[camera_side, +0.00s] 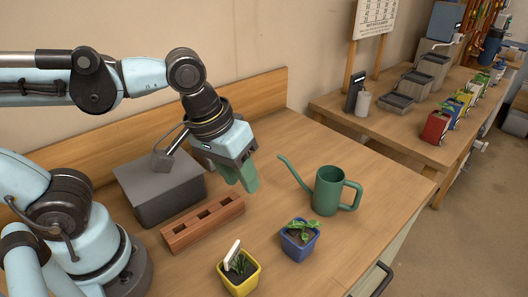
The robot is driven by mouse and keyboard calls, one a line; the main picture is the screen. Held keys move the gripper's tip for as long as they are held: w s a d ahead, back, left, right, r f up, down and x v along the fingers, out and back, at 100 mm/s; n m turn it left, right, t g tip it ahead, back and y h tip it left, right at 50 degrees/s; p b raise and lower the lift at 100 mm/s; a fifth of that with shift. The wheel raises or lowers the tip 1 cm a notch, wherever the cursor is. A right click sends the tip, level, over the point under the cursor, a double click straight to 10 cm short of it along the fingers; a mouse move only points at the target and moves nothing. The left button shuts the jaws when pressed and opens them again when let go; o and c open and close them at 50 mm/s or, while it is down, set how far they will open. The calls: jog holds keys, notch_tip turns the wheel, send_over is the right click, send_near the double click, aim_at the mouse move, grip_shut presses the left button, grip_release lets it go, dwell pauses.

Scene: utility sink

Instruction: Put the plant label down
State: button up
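A white plant label (232,252) stands tilted in the yellow pot (241,284) at the front, beside a small green plant in dark soil. Its lower end is hidden in the pot. My gripper (246,179) hangs above the table, up and behind the yellow pot, clear of the label. Its green fingers point down. They overlap from this side, so I cannot tell whether there is a gap between them. I see no label at the fingers.
A blue pot (299,246) with a seedling and a green watering can (327,191) stand to the right. A reddish-brown block with slots (203,223) lies left of the yellow pot, before a grey box (160,186). Bare tabletop lies between block and can.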

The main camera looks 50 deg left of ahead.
jog(key=w+a+f+m+t+y, duration=0.1)
jog(key=w+a+t, duration=0.3)
jog(key=a, duration=0.5)
jog(key=shift+f+m, duration=0.25)
jog(key=shift+m, duration=0.55)
